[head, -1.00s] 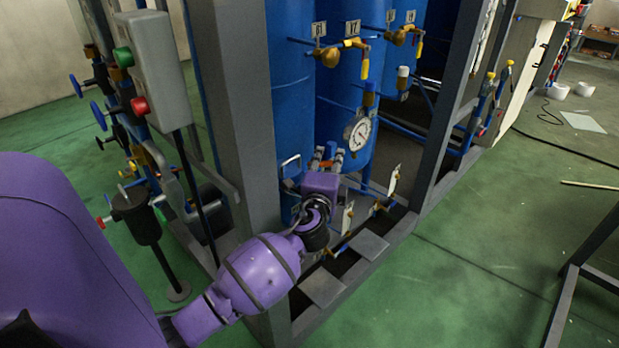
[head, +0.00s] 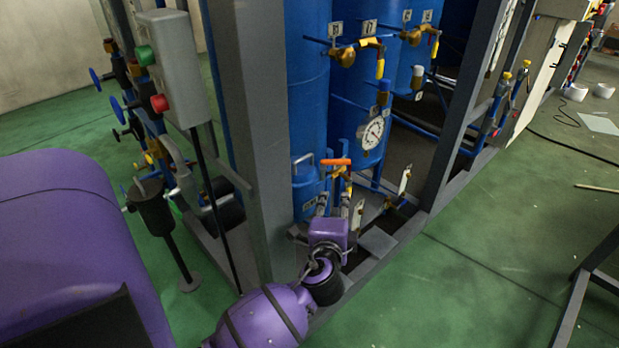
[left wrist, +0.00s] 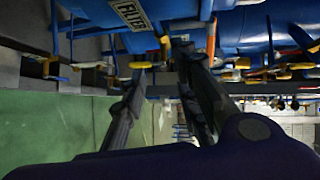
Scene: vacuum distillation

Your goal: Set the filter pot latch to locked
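The filter pot (head: 306,190) is a small blue vessel with a metal loop handle on top, low beside the grey post. A "FILTER" label (left wrist: 133,14) shows upside down on blue in the left wrist view. An orange lever (head: 336,161) lies level just right of the pot; an orange bar (left wrist: 211,38) also shows in the left wrist view. I cannot tell which part is the latch. My left gripper (head: 338,208) is below and right of the pot. My right gripper is out of view.
A thick grey post (head: 252,130) stands just left of the pot. A pressure gauge (head: 373,133) and yellow-handled valves (head: 380,68) are above right. A control box (head: 172,70) with green and red buttons stands at left.

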